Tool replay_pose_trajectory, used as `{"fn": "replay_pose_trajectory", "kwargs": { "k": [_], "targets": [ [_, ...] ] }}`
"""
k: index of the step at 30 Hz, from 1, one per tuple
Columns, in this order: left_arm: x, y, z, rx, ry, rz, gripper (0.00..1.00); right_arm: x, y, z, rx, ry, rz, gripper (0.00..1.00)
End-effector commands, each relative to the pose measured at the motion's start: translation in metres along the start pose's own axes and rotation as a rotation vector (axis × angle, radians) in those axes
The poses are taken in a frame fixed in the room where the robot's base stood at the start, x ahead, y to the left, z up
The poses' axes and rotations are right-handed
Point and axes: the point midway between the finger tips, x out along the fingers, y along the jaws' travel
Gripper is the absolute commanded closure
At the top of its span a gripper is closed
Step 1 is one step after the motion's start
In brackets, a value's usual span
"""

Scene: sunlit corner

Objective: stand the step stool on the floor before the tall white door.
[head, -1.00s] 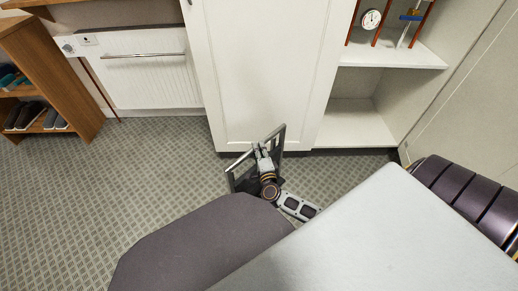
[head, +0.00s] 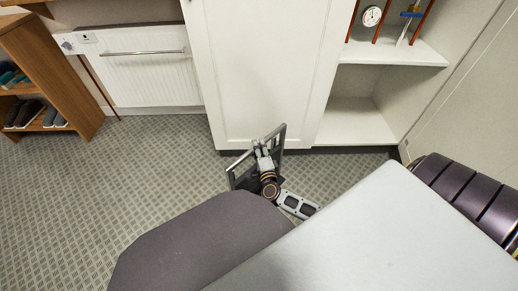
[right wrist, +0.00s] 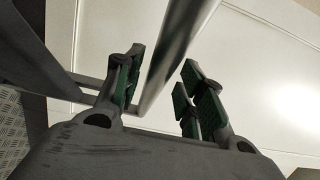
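The step stool (head: 281,141), a dark grey metal frame, is at the foot of the tall white door (head: 262,70) in the head view. My right gripper (head: 263,153) is at the stool and hides part of it. In the right wrist view a grey stool tube (right wrist: 178,62) passes between the green-padded fingers of my right gripper (right wrist: 160,92). The fingers are apart, with a gap between the tube and the right finger. The stool's feet are largely hidden, so I cannot tell whether all of them touch the floor. My left gripper is not in view.
White open shelves (head: 355,122) stand right of the door. A white radiator-like panel (head: 145,75) is on the wall to the left. A wooden shoe rack (head: 62,75) is at the far left. The patterned floor (head: 150,165) between is clear.

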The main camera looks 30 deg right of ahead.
Motion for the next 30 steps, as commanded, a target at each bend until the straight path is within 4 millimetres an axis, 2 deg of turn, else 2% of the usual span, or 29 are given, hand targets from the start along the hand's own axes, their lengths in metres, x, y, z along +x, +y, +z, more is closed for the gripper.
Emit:
{"fn": "replay_pose_trajectory", "kwargs": {
  "k": [12, 16, 23, 30],
  "targets": [
    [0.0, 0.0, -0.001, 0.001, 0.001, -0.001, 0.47, 0.0, -0.002, 0.0, -0.001, 0.0, 0.0, 0.58],
    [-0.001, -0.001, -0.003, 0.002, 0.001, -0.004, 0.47, -0.006, -0.001, 0.0, 0.0, 0.0, 0.002, 0.58],
    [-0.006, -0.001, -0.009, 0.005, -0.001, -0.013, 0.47, -0.026, -0.002, 0.0, 0.0, 0.0, 0.003, 0.58],
    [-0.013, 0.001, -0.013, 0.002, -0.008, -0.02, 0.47, -0.054, -0.002, 0.0, -0.001, 0.0, 0.003, 0.58]
  ]
}}
